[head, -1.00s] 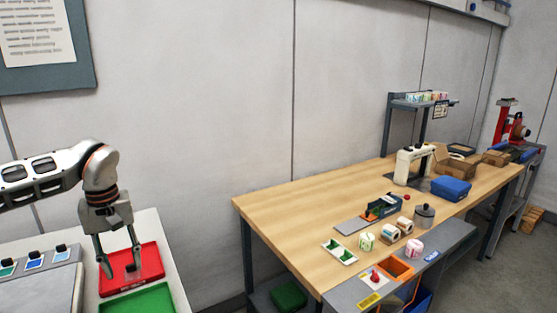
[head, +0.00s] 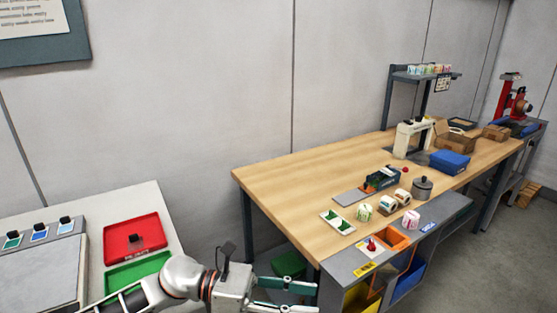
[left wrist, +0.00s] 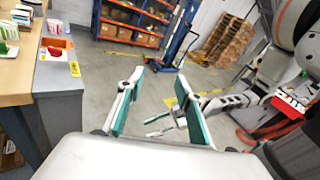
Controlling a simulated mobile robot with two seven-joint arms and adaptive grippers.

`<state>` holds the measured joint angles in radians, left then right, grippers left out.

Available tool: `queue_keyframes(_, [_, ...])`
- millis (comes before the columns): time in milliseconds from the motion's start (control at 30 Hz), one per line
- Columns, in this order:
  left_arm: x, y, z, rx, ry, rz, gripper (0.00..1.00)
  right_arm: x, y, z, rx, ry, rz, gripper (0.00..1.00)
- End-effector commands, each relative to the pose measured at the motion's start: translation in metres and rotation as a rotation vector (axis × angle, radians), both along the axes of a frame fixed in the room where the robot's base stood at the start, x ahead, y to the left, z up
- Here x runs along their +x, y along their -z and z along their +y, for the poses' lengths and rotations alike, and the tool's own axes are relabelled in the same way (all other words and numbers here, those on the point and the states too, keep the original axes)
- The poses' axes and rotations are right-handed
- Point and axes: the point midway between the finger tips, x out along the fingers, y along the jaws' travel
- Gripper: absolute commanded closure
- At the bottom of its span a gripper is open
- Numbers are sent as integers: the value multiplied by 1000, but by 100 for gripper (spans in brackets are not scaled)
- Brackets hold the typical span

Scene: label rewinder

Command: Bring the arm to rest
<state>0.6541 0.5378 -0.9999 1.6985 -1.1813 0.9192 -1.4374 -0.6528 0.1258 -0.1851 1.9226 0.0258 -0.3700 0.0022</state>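My left gripper (head: 312,298) is at the bottom of the head view, pointing right, in front of the workbench's near left end. Its two green-padded fingers are spread with nothing between them, as the left wrist view (left wrist: 160,78) also shows. My right arm shows at the right of the left wrist view. Its gripper (left wrist: 150,127) has its fingers apart and looks empty. A small dark block (head: 135,240) lies in the red tray (head: 119,230), clear of the left gripper.
The green tray (head: 125,274) lies in front of the red tray, partly hidden by my left arm. The wooden workbench (head: 290,175) carries rolls, a blue box (head: 449,161) and a tin (head: 422,188). In the left wrist view, open floor (left wrist: 110,60) lies ahead.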

Motion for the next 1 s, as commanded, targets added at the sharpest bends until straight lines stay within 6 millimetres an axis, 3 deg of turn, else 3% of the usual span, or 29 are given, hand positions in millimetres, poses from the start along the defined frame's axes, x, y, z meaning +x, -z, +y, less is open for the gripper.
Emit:
queue_keyframes(167, [13,-15,-7,-260,-216,461,64,0,0,-1,-3,-2,0,67])
queue_keyframes(267, [29,-12,5,-402,-333,731,64,0,0,-1,-2,-2,0,67])
queue_keyframes(367, [45,5,28,-544,-450,1010,64,0,-1,-1,-3,-1,-2,67])
queue_keyframes(533, [59,64,84,-797,-650,1487,64,1,-2,-1,-1,-1,-3,67])
queue_keyframes(667, [46,131,134,-1009,-805,1842,64,1,-2,-1,-1,-1,-4,67])
queue_keyframes(800, [9,205,186,-1242,-962,2167,64,1,-3,-1,-1,-1,-4,67])
queue_keyframes(900, [-26,250,216,-1400,-1060,2348,64,1,-3,0,-1,-1,-4,67])
queue_keyframes(1000, [-60,283,239,-1537,-1138,2477,64,1,-3,0,0,0,-5,67])
